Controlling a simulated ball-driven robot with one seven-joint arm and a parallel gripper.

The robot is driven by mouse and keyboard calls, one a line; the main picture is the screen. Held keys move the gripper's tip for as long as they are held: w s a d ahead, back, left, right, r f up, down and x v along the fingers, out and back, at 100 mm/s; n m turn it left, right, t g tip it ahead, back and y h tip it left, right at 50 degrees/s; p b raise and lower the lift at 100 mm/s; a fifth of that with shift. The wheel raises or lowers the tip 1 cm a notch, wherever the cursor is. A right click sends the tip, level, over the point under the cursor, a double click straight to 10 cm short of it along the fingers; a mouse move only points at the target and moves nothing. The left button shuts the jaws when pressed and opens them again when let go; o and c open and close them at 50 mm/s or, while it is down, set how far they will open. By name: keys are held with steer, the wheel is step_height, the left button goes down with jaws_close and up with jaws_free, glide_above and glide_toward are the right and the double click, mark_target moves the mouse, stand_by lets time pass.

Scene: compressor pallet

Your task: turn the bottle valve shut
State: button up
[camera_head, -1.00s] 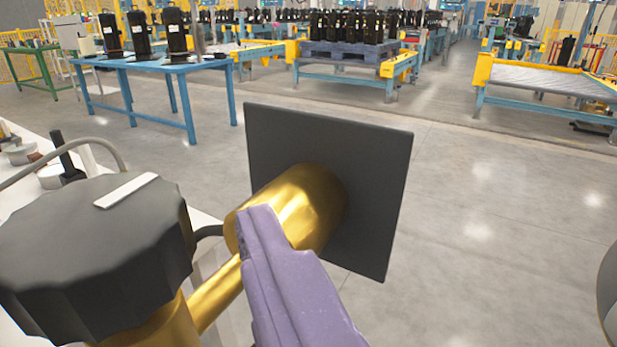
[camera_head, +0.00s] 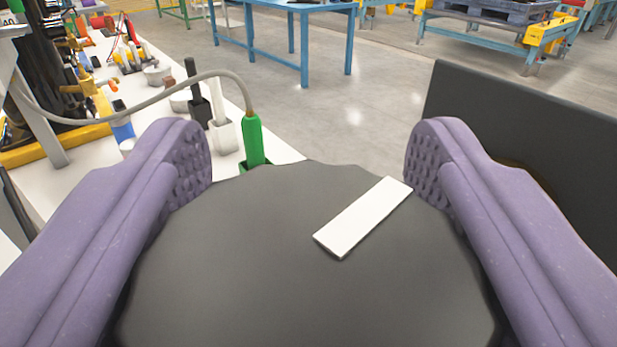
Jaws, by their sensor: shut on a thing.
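The bottle valve's black knob (camera_head: 250,260) fills the lower middle of the view, seen from above. A white marker strip (camera_head: 363,217) lies on its top, slanting up to the right. My gripper (camera_head: 308,165) has one purple finger on each side of the knob, and it is shut on the knob. The ridged fingertip pads face inward at the knob's far edge. The valve body and the brass fitting under the knob are hidden.
A black plate (camera_head: 530,150) stands close behind the right finger. A white bench (camera_head: 275,152) at left holds a green-handled torch (camera_head: 252,140) with a grey hose and several tools. A blue table (camera_head: 290,20) stands farther back. Grey floor lies between.

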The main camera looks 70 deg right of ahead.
steer(key=shift+s+m+g+h+p, duration=0.1)
steer(key=shift+m+g+h+p, duration=0.2)
steer(key=shift+m+g, duration=0.7)
steer(key=o, duration=1)
steer(key=shift+c, duration=0.2)
steer(key=s+a+p, duration=0.1)
steer(key=a, duration=0.6)
steer(key=shift+s+a+p, duration=0.2)
steer(key=shift+a+p, duration=0.15)
steer(key=shift+p, duration=0.05)
